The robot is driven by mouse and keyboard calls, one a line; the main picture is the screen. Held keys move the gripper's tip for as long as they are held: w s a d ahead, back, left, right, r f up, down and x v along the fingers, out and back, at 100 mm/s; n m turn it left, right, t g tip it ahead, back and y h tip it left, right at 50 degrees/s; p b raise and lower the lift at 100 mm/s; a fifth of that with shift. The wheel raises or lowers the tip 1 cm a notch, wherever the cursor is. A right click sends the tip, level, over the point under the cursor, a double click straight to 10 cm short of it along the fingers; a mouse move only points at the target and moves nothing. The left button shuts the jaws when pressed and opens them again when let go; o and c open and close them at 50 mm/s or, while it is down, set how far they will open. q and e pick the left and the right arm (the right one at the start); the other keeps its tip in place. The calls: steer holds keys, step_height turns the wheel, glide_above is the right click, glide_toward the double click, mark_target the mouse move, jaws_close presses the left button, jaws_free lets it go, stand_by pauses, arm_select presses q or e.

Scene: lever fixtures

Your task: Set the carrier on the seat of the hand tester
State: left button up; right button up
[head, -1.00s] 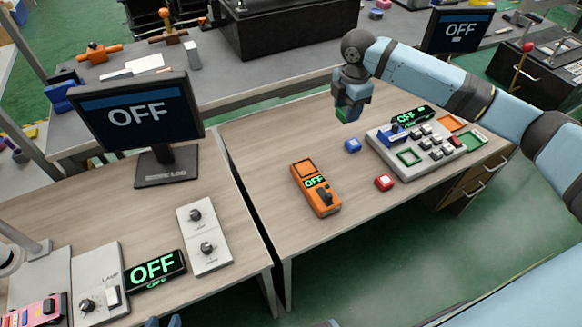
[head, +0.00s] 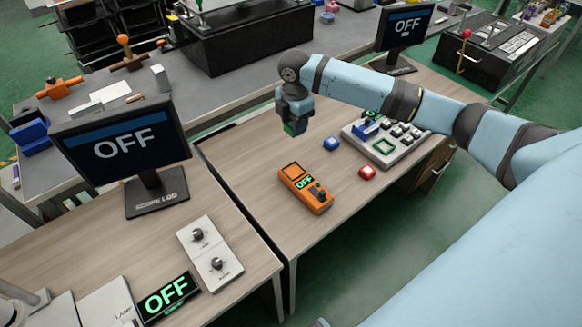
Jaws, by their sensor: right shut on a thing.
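The hand tester (head: 318,199) is an orange handheld unit lying on the wooden bench, with a green "OFF" display and a dark knob at its near end. Its seat (head: 290,171) is the square orange face at the far end and looks empty. My right gripper (head: 294,126) points down above the bench, just beyond the seat in the picture. It is shut on a small green piece (head: 290,131), which I take as the carrier; the fingers hide most of it. It appears held clear of the tester. My left gripper is not in view.
A grey key panel (head: 412,148) stands farther right. A left bench holds a monitor (head: 122,143), a two-knob plate (head: 210,254) and an "OFF" display (head: 167,296). Bare wood lies around the tester.

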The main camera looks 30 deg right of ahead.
glide_above(294, 172)
step_height(294, 172, down, 12)
steer(key=shift+w+f, duration=0.1)
steer(key=shift+f, duration=2.4)
steer(key=shift+f, duration=0.15)
steer(key=o, duration=0.9)
